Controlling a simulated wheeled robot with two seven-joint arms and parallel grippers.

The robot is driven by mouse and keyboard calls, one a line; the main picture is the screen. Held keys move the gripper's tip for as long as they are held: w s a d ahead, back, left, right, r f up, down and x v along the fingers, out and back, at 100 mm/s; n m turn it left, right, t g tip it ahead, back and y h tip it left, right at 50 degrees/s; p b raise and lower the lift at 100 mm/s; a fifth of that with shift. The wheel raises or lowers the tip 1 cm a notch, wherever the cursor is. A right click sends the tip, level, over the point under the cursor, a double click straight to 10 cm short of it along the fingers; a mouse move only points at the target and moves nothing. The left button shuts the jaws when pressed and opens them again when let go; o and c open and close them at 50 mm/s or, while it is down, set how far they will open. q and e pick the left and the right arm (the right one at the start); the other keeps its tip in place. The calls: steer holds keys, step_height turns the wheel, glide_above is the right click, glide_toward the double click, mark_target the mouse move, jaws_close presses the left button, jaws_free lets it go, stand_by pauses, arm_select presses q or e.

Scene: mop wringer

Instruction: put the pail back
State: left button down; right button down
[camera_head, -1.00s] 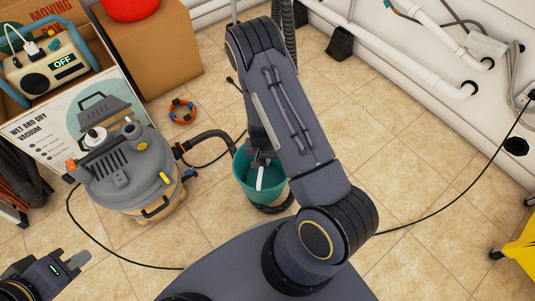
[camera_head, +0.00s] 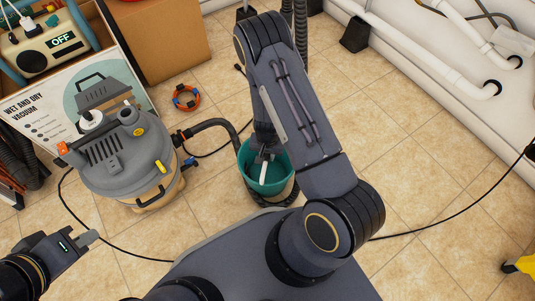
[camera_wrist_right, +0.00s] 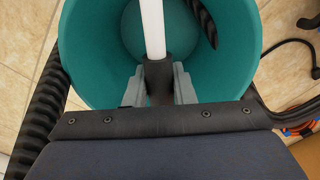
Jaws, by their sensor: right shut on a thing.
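The teal pail (camera_head: 279,178) stands on the tiled floor in the head view, below my right arm. In the right wrist view its open rim and inner wall (camera_wrist_right: 90,50) fill the upper part. My right gripper (camera_wrist_right: 158,80) is over the pail's near rim, shut on the dark collar of a white tube (camera_wrist_right: 152,25) that points into the pail. I cannot tell whether the tube is joined to the pail. My left gripper (camera_head: 85,239) is at the lower left, away from the pail; its jaw gap is not clear.
A grey wet and dry vacuum (camera_head: 125,165) stands left of the pail. Its ribbed black hose (camera_head: 217,124) runs to the pail. Black cables cross the floor; tiles at right are mostly clear.

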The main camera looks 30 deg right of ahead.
steer(key=c, duration=1.2)
jaws_free()
